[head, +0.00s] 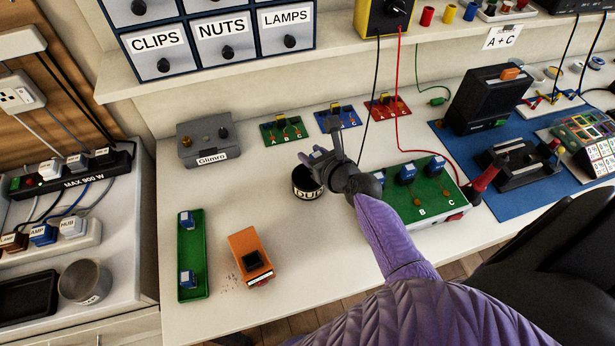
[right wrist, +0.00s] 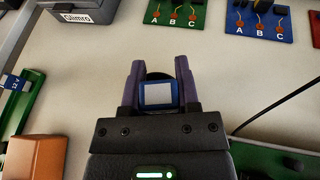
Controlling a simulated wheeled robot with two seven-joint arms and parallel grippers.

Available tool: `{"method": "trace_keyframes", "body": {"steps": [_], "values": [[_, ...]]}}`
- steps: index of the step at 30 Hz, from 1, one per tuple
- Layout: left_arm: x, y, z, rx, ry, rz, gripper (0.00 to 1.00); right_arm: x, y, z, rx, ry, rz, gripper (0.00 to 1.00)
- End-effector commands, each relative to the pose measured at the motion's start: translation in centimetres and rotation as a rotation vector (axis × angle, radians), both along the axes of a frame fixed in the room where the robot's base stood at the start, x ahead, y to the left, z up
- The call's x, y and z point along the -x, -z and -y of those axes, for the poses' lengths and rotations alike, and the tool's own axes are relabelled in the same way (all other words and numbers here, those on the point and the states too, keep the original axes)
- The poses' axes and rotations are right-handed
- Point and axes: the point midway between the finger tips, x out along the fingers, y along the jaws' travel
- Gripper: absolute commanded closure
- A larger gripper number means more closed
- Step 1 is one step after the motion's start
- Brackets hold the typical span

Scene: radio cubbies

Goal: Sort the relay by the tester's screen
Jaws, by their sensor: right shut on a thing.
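My right gripper (head: 319,158) is shut on a relay, a small blue block with a pale face, seen between the fingers in the right wrist view (right wrist: 158,93). The gripper is beside and above the black pot (head: 307,191) lettered "DUD", partly covering it in the head view. Two more blue-and-white relays (head: 186,220) (head: 186,279) sit in a long green tray (head: 192,250) at the left. An orange device (head: 246,244) with a black top part stands right of that tray; I cannot read any screen on it. My left gripper is not in view.
A green A-B-C board (head: 425,196) with several blue parts lies right of my gripper. Small green (head: 281,132), blue (head: 339,118) and red (head: 388,107) boards line the back. A yellow meter (head: 384,16) trails leads down. The table's front middle is clear.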

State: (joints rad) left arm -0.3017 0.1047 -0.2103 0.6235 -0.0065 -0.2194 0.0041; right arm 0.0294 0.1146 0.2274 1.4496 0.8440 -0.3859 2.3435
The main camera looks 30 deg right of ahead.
Motion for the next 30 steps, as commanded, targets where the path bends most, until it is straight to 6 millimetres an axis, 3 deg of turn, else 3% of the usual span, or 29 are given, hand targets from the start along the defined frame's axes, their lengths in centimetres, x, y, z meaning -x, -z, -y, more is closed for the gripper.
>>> {"method": "trace_keyframes", "body": {"steps": [7,8,13,22,30], "values": [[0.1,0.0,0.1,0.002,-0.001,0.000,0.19,0.0,-0.1,0.0,0.000,0.000,0.001,1.00],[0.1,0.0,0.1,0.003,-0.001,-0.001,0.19,0.0,-0.1,0.0,0.000,0.000,0.001,0.54],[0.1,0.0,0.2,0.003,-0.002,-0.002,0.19,0.0,-0.1,0.0,0.000,0.000,0.001,0.19],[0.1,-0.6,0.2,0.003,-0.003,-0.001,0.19,0.7,-0.6,0.0,-0.001,0.000,0.001,0.19],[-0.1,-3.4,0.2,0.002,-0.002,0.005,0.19,6.9,-3.3,0.2,-0.001,0.001,0.000,0.19]]}}
